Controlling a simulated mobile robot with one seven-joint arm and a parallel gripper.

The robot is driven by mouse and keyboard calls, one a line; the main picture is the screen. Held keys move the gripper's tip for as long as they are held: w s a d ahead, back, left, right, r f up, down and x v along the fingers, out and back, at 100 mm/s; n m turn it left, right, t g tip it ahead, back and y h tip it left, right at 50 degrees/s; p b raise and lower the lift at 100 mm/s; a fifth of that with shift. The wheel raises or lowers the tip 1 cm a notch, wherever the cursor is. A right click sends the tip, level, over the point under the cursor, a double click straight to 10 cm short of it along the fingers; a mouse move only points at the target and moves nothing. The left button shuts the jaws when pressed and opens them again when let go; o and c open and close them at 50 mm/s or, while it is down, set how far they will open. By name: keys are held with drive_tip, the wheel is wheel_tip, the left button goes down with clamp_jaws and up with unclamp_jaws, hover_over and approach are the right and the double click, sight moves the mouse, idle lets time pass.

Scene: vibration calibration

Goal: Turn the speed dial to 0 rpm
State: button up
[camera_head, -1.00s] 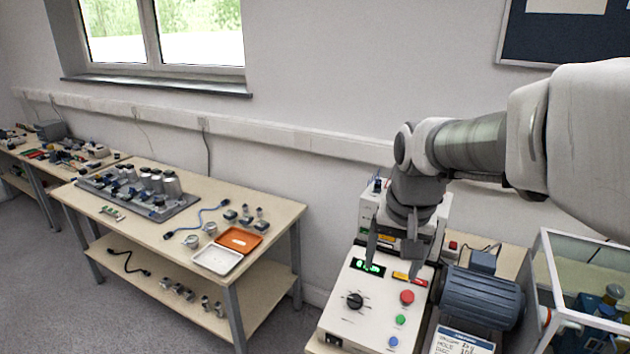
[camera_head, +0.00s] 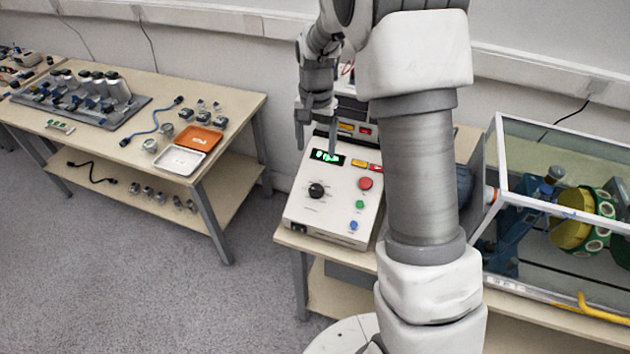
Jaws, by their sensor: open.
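The speed dial (camera_head: 316,190) is a black knob on the sloped white front of a control box (camera_head: 300,215). A green lit display (camera_head: 327,156) sits above it; its digits are too small and partly covered to read. A red button (camera_head: 365,183), a green button (camera_head: 360,205) and a blue button (camera_head: 353,225) stand to the dial's right. My gripper (camera_head: 316,148) is open and empty, fingers pointing down over the upper part of the box, near the display. It is above and behind the dial, apart from it.
A glass-walled case (camera_head: 570,165) with a blue frame and a yellow and green rotor stands at the right. A wooden bench (camera_head: 225,100) at the left holds an orange tray (camera_head: 199,138) and a white tray (camera_head: 180,161).

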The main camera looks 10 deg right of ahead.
sight(314, 187)
wheel_tip(314, 187, down, 14)
drive_tip(key=shift+p, duration=0.35)
clamp_jaws()
idle(0.4)
drive_tip(key=shift+n, duration=0.3)
drive_tip(key=n, duration=0.1)
drive_tip(key=n+h+b, duration=0.1)
drive_tip(key=n+b, duration=0.1)
drive_tip(key=shift+w+a+g+h, duration=0.15)
drive_tip(key=shift+a+g+h, duration=0.15)
drive_tip(key=shift+g, duration=0.1)
drive_tip(key=shift+a+n+h+b, duration=0.1)
drive_tip(key=shift+n+h+b, duration=0.85)
drive_tip(key=shift+n, duration=1.35)
unclamp_jaws()
